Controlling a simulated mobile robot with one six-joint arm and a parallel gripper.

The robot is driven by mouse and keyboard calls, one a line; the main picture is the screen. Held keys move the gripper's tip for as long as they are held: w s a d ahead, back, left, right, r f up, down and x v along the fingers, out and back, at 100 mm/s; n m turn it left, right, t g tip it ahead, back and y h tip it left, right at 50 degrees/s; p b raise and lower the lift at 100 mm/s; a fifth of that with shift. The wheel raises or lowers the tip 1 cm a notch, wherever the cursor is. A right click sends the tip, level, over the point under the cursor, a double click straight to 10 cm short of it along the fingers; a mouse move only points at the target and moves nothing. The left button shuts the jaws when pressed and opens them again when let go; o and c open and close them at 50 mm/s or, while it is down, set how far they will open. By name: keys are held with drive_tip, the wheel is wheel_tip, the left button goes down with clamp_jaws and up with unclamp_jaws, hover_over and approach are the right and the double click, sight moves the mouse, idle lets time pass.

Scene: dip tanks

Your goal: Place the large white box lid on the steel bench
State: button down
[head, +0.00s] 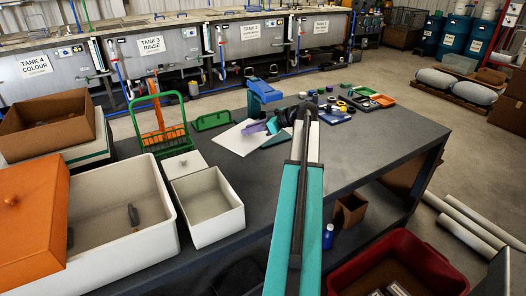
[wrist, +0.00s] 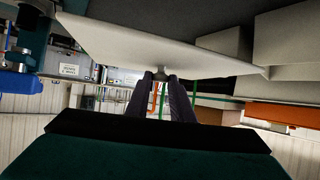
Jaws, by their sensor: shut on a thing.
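The large white box lid (head: 229,141) is a flat pale panel over the left middle of the steel bench (head: 377,143), beyond the small white box. My gripper (head: 250,129), teal with dark purple fingers, reaches in from the right. In the wrist view, which looks upside down, my fingers (wrist: 161,76) are shut on the knob of the lid (wrist: 150,45). The lid looks roughly level there. I cannot tell whether its underside touches the bench. My arm hides part of the bench.
A large white box (head: 165,215) and a small white box (head: 215,222) stand open at the left, with an orange lid (head: 30,215). A green rack (head: 172,135) and a blue object (head: 263,91) stand near the lid. Trays (head: 375,97) lie farther right. The bench's right side is clear.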

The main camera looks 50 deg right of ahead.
sight(250, 135)
drive_tip(key=shift+d+f+b, duration=0.1)
drive_tip(key=shift+f+b, duration=0.95)
drive_tip(key=shift+f, duration=0.45)
drive_tip(key=shift+f+p, duration=0.8)
drive_tip(key=shift+f, duration=2.3)
drive_tip(key=shift+f+p, duration=0.5)
drive_tip(key=shift+f, duration=1.4)
drive_tip(key=shift+f, duration=0.1)
drive_tip(key=c, duration=1.5)
unclamp_jaws()
drive_tip(key=shift+c, duration=0.2)
